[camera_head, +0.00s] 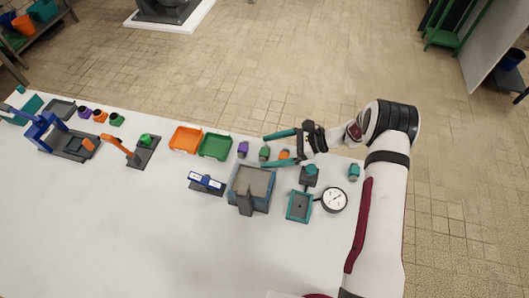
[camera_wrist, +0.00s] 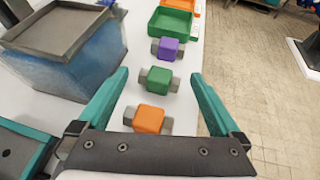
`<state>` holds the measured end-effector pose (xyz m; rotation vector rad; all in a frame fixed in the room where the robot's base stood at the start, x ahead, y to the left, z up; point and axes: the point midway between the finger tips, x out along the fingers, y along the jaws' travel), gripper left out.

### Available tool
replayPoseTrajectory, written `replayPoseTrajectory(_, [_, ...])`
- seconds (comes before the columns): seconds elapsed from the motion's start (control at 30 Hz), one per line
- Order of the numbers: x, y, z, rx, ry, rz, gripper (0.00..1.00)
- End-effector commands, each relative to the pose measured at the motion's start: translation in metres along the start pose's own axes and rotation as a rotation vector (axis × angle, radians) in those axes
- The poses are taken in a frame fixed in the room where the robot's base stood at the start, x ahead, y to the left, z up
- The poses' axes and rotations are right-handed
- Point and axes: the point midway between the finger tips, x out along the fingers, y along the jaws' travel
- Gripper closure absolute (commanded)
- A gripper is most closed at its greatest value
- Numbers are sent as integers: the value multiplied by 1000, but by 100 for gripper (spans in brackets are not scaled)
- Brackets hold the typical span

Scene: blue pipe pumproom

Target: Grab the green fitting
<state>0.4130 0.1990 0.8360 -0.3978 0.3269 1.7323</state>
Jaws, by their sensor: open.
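The green fitting (camera_head: 264,153) stands on the white table between a purple and an orange fitting. In the wrist view the green fitting (camera_wrist: 158,80) is a green block with grey ends, lying ahead of my fingers and roughly centred between them. My gripper (camera_head: 265,150) is open with teal fingers, and in the head view its tips reach either side of the green fitting. In the wrist view my gripper (camera_wrist: 160,85) holds nothing. The orange fitting (camera_wrist: 149,119) is closer to my palm, between the fingers. I cannot tell my height above the fittings.
The purple fitting (camera_wrist: 168,48) lies just beyond the green one. A green tray (camera_head: 215,146) and an orange tray (camera_head: 185,139) are to the left. A grey-topped blue box (camera_head: 251,188), a gauge (camera_head: 334,200) and a teal fitting (camera_head: 354,172) stand nearby. The table's far edge is close.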

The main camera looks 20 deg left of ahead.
Motion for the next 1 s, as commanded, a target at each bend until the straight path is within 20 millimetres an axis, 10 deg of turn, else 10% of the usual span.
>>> replayPoseTrajectory(0.27, [6,0,0,1,1,0,2])
replayPoseTrajectory(0.77, [6,0,0,0,1,0,91])
replayPoseTrajectory(1.0, [5,0,1,0,1,0,92])
